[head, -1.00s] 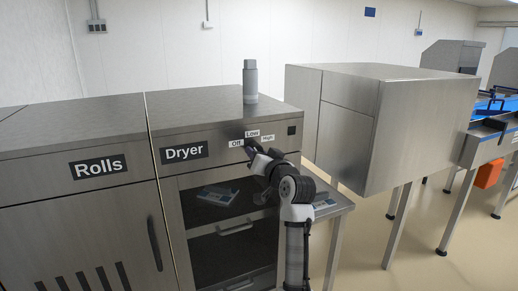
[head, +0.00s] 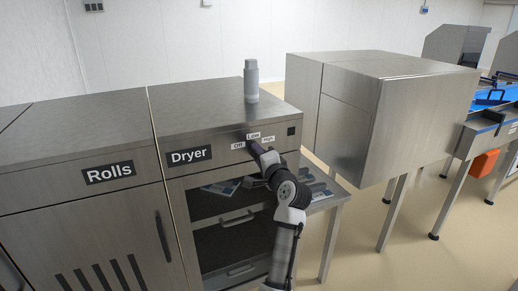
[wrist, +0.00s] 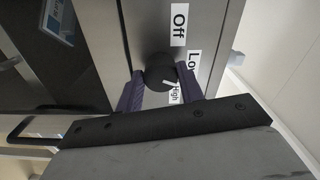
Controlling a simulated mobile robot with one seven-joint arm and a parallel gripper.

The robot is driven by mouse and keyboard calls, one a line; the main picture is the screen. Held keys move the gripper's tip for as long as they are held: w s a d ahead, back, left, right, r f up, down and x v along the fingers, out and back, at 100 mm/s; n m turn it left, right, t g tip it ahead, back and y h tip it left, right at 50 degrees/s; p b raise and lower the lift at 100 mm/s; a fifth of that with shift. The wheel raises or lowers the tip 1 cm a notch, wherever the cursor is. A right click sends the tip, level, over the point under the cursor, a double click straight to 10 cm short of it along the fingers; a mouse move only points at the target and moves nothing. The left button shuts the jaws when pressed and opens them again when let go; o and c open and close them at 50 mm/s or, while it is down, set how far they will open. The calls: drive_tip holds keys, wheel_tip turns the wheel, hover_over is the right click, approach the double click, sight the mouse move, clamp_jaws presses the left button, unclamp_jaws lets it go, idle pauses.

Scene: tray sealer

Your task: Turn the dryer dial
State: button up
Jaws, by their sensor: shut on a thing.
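The dryer dial (wrist: 158,73) is a round dark knob on the steel front panel, seen in the wrist view between the two purple fingers of my gripper (wrist: 161,76). The fingers are shut on the knob from both sides. A small white mark shows on the knob near the "High" side. The labels read "Off" (wrist: 180,20), "Low" (wrist: 193,62) and "High" (wrist: 174,95). In the head view my gripper (head: 254,147) is at the panel just below these labels and hides the dial.
The dryer (head: 225,122) has a dark window front with racks behind it. A grey cylinder (head: 251,80) stands on its top. The Rolls cabinet (head: 75,195) is to the left. A steel box machine (head: 400,110) stands to the right, with open floor before it.

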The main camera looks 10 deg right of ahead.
drive_tip(key=shift+m+p, duration=2)
drive_tip(key=shift+m, duration=1.8)
drive_tip(key=o, duration=1)
drive_tip(key=shift+r, duration=0.1)
drive_tip(key=b+v, duration=0.4)
drive_tip(key=v, duration=1)
